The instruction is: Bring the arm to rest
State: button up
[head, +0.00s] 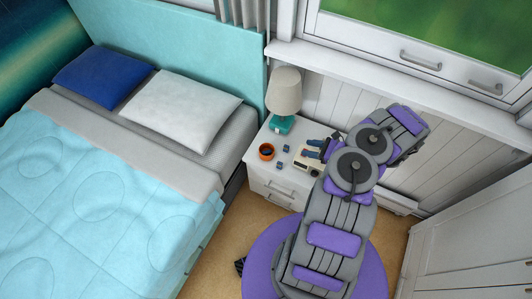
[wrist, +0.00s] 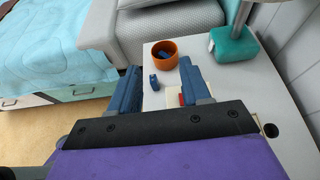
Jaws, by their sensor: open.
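My arm reaches out over the white nightstand (head: 284,190) beside the bed. My gripper (head: 316,149) is at its end, low over the nightstand top near a cream-coloured object (head: 303,163). In the wrist view my gripper (wrist: 163,78) shows two blue fingers spread apart, with nothing held between them. A bit of the cream object (wrist: 172,97) and something red show between the fingers; the rest is hidden by my gripper. A small blue item (wrist: 154,82) lies on the nightstand beyond the fingers.
An orange bowl (head: 266,152) with something blue inside stands on the nightstand. Small blue items (head: 286,149) lie nearby. A lamp (head: 284,95) with a teal base stands at the back. The bed (head: 90,220) is left, wall and window behind, white cabinet (head: 480,240) right.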

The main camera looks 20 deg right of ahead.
jog(key=shift+w+r, duration=0.1)
dwell(0.3)
jog(key=w+a+r+n+g+y, duration=0.25)
jog(key=a+r+n, duration=0.35)
jog(key=a+r, duration=0.45)
jog(key=w+a+r+n+g+y, duration=0.2)
jog(key=w+a+r+n+g, duration=0.3)
jog(key=a+r, duration=0.55)
jog(key=s+a+r+n+g+h, duration=0.3)
jog(key=s+a+r+n+g, duration=0.2)
jog(key=s+a+r+n, duration=0.5)
jog(key=s+d+r+n+h, duration=0.1)
jog(key=s+r+n+h, duration=0.2)
jog(key=s, duration=0.8)
jog(key=s+d+r+n+h, duration=0.2)
jog(key=s+r+n+h, duration=0.2)
jog(key=s, duration=0.8)
notch_tip(320, 180, up, 3)
jog(key=h, duration=0.3)
jog(key=shift+o, duration=0.5)
jog(key=shift+f, duration=0.1)
